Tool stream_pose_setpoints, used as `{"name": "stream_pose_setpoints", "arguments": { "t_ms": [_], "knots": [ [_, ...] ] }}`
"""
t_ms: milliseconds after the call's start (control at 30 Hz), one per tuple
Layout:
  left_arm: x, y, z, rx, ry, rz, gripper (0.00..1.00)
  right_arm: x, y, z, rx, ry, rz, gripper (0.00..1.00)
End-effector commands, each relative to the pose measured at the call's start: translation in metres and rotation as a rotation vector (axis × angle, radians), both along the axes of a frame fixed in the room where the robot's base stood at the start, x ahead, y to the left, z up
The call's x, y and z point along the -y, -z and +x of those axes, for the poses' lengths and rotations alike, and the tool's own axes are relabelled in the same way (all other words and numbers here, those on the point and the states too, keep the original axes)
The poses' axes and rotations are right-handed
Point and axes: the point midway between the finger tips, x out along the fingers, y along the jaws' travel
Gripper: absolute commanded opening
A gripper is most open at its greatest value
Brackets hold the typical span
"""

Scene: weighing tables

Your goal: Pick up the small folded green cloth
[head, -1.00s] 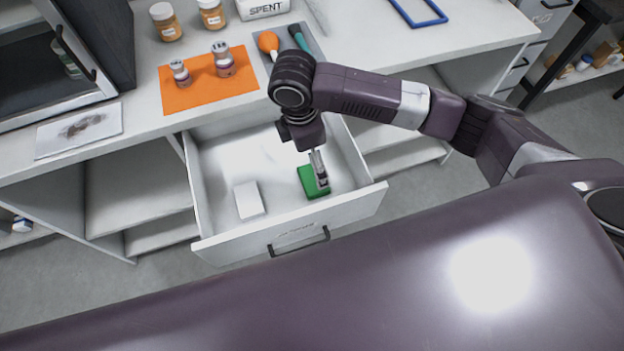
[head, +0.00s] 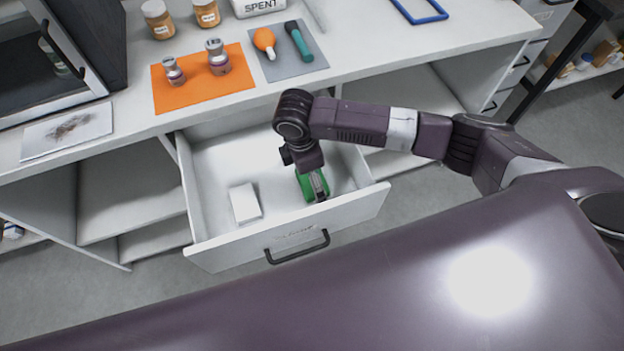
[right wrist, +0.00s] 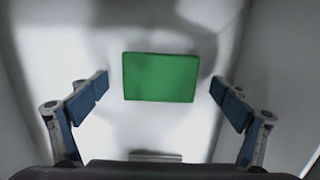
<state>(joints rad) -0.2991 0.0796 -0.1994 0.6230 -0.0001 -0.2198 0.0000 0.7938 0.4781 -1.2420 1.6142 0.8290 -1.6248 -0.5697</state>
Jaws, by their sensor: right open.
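The small folded green cloth (head: 306,188) lies flat on the floor of the open drawer (head: 215,165), toward its right front. In the right wrist view the cloth (right wrist: 161,77) is a green rectangle lying between and a little beyond the fingertips. My right gripper (head: 318,186) points down into the drawer over the cloth and covers part of it in the head view. In the right wrist view my right gripper (right wrist: 160,92) has its fingers wide apart, with nothing between them held. My left gripper is not in view.
A white block (head: 245,203) lies left of the cloth in the drawer. The drawer front (head: 350,219) and side walls stand close around the gripper. On the counter are an orange mat (head: 200,92) with two vials and a grey mat (head: 290,68) with two tools.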

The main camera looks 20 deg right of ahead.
Motion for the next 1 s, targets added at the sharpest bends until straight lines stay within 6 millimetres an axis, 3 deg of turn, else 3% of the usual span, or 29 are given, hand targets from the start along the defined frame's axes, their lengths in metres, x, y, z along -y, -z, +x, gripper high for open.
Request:
{"name": "stream_pose_setpoints", "arguments": {
  "t_ms": [233, 567, 1000],
  "knots": [
    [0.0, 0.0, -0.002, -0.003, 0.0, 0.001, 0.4, 0.0, 0.002, 0.0, 0.001, 0.0, 0.0, 0.92],
    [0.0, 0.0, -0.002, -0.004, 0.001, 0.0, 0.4, 0.0, 0.001, 0.0, 0.001, 0.0, 0.0, 0.55],
    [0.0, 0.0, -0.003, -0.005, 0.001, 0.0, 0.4, 0.0, -0.01, 0.001, 0.002, 0.001, 0.001, 0.55]
  ]
}}
